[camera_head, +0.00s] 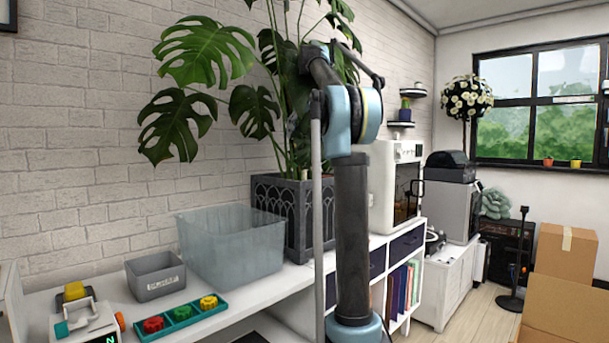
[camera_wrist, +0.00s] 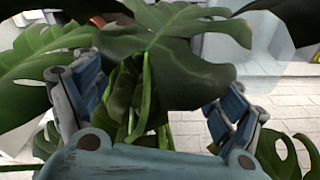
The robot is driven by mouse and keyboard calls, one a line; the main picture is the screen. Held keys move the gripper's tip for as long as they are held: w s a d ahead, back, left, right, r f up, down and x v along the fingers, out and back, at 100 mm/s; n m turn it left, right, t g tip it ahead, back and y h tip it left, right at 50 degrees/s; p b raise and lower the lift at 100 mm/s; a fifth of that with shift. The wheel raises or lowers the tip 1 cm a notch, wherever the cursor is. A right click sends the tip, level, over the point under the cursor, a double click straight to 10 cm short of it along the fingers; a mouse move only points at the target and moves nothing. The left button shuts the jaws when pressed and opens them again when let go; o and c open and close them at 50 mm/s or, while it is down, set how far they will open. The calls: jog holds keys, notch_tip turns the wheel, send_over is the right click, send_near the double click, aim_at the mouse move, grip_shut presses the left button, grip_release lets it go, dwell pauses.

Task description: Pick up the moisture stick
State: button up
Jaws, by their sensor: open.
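I cannot pick out the moisture stick in either view; leaves and stems fill much of the wrist view. A tall monstera plant (camera_head: 205,50) stands in a dark planter (camera_head: 276,196) with arch-patterned sides, on the white furniture along the wall. My gripper (camera_wrist: 160,95) is open, its two blue fingers spread wide around green stems and leaves of the plant (camera_wrist: 175,65) in the wrist view. I cannot tell whether it touches them. In the head view my raised arm covers part of the plant and planter, and my gripper is not clearly visible.
A translucent bin (camera_head: 230,250), a small grey labelled box (camera_head: 155,276) and a teal tray (camera_head: 182,319) with coloured knobs stand left of the planter. A white machine (camera_head: 398,180) stands right of it. Cardboard boxes (camera_head: 566,252) are at the far right.

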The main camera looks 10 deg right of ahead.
send_over(304, 158)
jog(key=f, duration=0.4)
jog(key=shift+w, duration=0.35)
jog(key=f, duration=0.3)
jog(key=shift+w+d+f, duration=0.25)
jog(key=shift+w+f, duration=0.05)
jog(key=shift+f, duration=0.05)
jog(key=shift+w+f, duration=0.1)
jog(key=shift+f, duration=0.65)
jog(key=c, duration=1.2)
notch_tip(304, 158, up, 18)
jog(key=shift+f, duration=0.1)
